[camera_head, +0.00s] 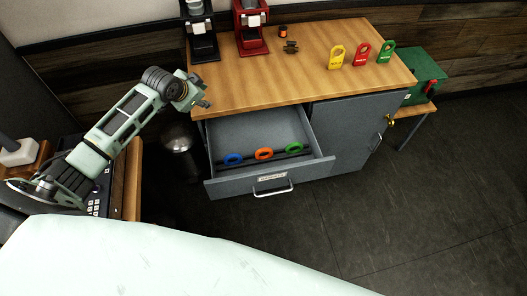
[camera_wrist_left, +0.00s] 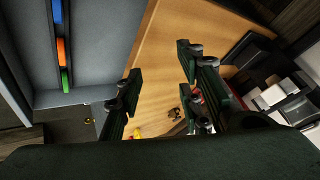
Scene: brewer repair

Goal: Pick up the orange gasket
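The orange gasket (camera_head: 264,154) stands in a dark rack in the open drawer (camera_head: 322,160), between a blue gasket (camera_head: 233,159) and a green gasket (camera_head: 294,147). In the left wrist view the orange gasket (camera_wrist_left: 61,52) shows as a short strip in the rack at the upper left. My left gripper (camera_head: 203,94) is above the left front corner of the counter, up and left of the drawer and apart from the gaskets. In the left wrist view its fingers (camera_wrist_left: 158,75) are spread wide with nothing between them. My right gripper is not in view.
The wooden counter (camera_head: 300,70) carries a black brewer (camera_head: 203,35), a red brewer (camera_head: 251,28), and yellow (camera_head: 336,57), red (camera_head: 361,54) and green (camera_head: 386,52) tags. A trash bin (camera_head: 181,155) stands left of the drawer. A green toolbox (camera_head: 426,75) is at right.

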